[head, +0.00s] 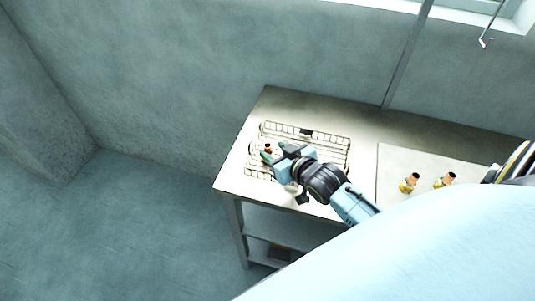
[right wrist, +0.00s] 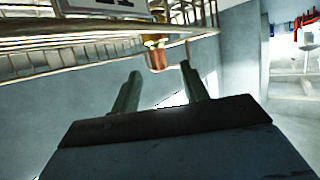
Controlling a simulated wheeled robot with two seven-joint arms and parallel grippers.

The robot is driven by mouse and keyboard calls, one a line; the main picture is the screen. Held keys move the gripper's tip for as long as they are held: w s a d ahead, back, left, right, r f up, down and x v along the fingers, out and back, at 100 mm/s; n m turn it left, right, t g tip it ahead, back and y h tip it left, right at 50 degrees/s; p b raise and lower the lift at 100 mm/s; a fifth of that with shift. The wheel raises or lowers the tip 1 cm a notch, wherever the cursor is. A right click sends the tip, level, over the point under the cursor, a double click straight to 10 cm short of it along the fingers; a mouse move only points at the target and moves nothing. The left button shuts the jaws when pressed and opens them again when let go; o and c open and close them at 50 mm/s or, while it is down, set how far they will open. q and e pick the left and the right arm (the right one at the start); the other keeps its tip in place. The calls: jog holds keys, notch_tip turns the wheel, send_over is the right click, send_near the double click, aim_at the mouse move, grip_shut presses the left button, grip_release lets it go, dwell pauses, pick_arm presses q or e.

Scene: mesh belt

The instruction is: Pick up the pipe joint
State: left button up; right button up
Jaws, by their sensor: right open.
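A small pipe joint (head: 267,148) with a dark reddish-brown part is at the left part of the wire mesh belt (head: 340,138). In the right wrist view the pipe joint (right wrist: 157,57) shows orange-brown with a yellowish part, just beyond the fingertips and roughly in line with the gap. My right gripper (head: 273,152) reaches in from the right over the mesh. Its two green fingers are apart, with the pipe joint close by their tips. In the right wrist view the open gripper (right wrist: 160,70) shows nothing held between the fingers. My left gripper is not seen.
Two more brass-and-orange pipe joints, one on the left (head: 408,186) and one on the right (head: 443,182), are on a pale flat sheet (head: 396,160) at the right of the table (head: 290,103). A grey wall stands behind. The table's back strip is clear.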

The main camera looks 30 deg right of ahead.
aim_at(268, 146)
jog(key=x, duration=0.4)
jog(key=shift+w, duration=0.3)
jog(key=shift+r, duration=0.1)
grip_shut()
